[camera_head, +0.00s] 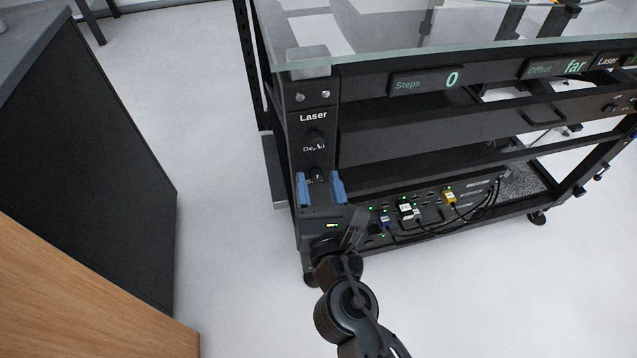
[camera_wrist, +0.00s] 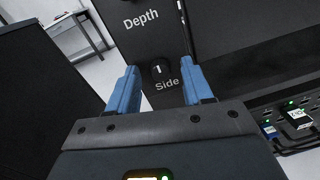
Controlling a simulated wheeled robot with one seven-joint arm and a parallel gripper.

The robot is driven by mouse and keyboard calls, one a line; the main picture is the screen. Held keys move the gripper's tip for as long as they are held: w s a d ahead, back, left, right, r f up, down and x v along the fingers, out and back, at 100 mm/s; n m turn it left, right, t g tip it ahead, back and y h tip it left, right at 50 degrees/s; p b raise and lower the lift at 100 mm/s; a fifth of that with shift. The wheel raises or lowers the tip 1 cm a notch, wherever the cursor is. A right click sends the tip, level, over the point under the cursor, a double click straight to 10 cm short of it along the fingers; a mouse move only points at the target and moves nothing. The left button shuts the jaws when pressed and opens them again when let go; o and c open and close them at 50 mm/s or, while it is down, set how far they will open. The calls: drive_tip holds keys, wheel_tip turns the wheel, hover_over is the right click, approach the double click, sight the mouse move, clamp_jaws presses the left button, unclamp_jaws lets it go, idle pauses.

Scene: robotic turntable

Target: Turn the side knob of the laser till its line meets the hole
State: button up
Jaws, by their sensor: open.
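The laser panel (camera_head: 303,132) is a black upright plate on the cart's left front corner, lettered "Laser" and "Depth". A depth knob (camera_head: 317,138) sits at its middle. The side knob (camera_wrist: 159,69), small, black and round with a white mark, shows in the wrist view above the word "Side". In the head view the side knob (camera_head: 316,174) is just above the fingertips. My gripper (camera_head: 319,177) is open with blue fingers. In the wrist view, my gripper (camera_wrist: 161,75) has its fingers on either side of the side knob, apart from it. Neither the laser line nor the hole can be made out.
The cart has a glass top (camera_head: 380,48) and displays reading "Steps 0" (camera_head: 430,82) and "Offset far" (camera_head: 553,69). A box with several cables (camera_head: 430,208) sits on the lower shelf, right of my gripper. A dark cabinet (camera_head: 85,165) stands left, with clear floor between.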

drive_tip(key=shift+w, duration=0.15)
drive_tip(key=shift+c, duration=0.4)
clamp_jaws()
